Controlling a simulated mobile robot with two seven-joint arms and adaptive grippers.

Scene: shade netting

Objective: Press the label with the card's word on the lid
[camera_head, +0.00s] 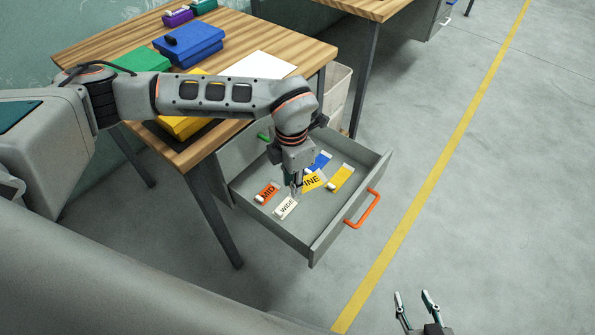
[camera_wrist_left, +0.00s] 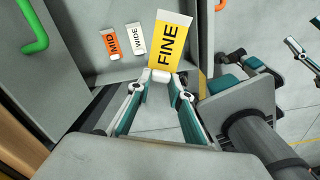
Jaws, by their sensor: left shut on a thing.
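My left gripper (camera_head: 297,188) reaches down into the open grey drawer (camera_head: 303,238). It is shut on the white tab of a yellow label (camera_head: 313,181) reading FINE, which shows whole in the left wrist view (camera_wrist_left: 168,44). That label looks larger than the others there, so it seems raised off the drawer floor. An orange MID label (camera_head: 268,193) and a white WIDE label (camera_head: 286,207) lie in the drawer. A blue label (camera_head: 320,161) and another yellow label (camera_head: 341,177) lie behind, their words unreadable. My right gripper (camera_head: 414,297) is open and empty, away from the drawer.
The wooden desk (camera_head: 90,47) holds a blue case (camera_head: 188,42), a white sheet (camera_head: 258,65), a green item (camera_head: 142,60) and a yellow item (camera_head: 182,126) partly hidden by my arm. The drawer has an orange handle (camera_head: 363,209). A bin (camera_head: 337,93) stands behind. Floor at right is clear.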

